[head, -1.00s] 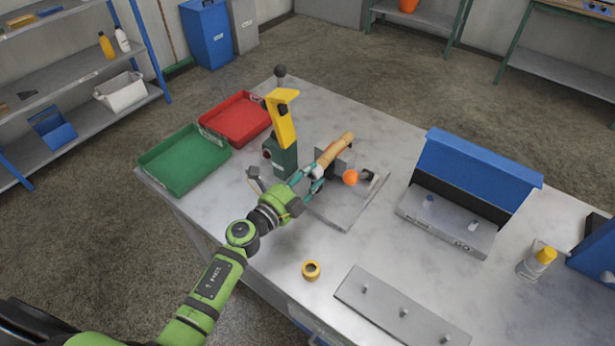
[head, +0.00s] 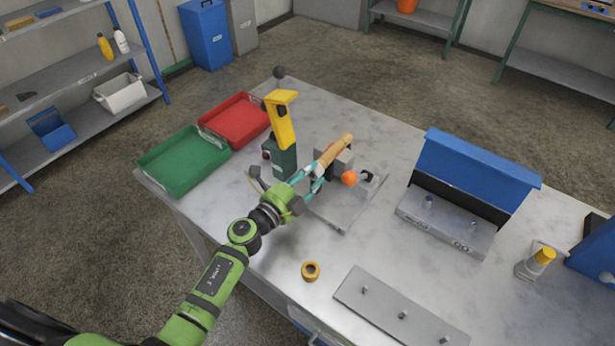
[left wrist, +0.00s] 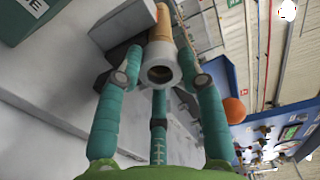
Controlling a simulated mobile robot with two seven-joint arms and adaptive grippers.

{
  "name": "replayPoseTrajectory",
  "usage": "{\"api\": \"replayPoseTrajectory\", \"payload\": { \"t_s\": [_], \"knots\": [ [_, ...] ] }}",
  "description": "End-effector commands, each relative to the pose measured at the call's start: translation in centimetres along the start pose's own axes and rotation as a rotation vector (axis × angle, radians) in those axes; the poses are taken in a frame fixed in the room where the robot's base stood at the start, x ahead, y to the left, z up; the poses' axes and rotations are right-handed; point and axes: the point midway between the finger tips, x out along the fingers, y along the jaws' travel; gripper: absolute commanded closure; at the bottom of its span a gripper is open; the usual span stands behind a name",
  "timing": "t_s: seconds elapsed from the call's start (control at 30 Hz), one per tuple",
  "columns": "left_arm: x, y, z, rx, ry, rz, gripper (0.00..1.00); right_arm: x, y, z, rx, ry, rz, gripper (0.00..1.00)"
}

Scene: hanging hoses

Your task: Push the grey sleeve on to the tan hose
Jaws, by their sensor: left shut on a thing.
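The tan hose (head: 338,148) slants over the table, held at a grey clamp block (head: 347,160). It also shows in the left wrist view (left wrist: 163,22), pointing at the camera. The pale grey sleeve (left wrist: 160,65) surrounds the near end of the hose, its dark open mouth facing my wrist. How far the hose reaches inside it I cannot tell. My left gripper (head: 311,180) is shut on the sleeve, with a teal finger on each side of it in the left wrist view (left wrist: 161,78). My right gripper is not in view.
A dark green post with a yellow top (head: 282,120) stands close left of my gripper. An orange ball (head: 349,178) sits just right. Green (head: 185,160) and red (head: 235,118) trays lie left. A yellow ring (head: 311,271) and a pegged plate (head: 400,308) lie in front.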

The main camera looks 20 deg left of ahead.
Motion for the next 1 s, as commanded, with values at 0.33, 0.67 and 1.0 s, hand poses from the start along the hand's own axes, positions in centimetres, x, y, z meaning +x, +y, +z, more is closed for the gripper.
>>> {"api": "replayPoseTrajectory", "payload": {
  "t_s": [0.33, 0.67, 1.0],
  "knots": [
    [0.17, 0.00, 0.00, 0.000, 0.000, 0.000, 0.84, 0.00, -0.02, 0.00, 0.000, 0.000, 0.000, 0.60],
    [0.48, 0.02, 0.00, 0.000, 0.001, 0.001, 0.84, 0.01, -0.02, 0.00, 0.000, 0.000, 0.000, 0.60],
    [1.10, -0.10, 0.04, 0.000, 0.000, -0.001, 0.84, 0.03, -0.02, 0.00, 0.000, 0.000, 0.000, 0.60]
  ]
}}
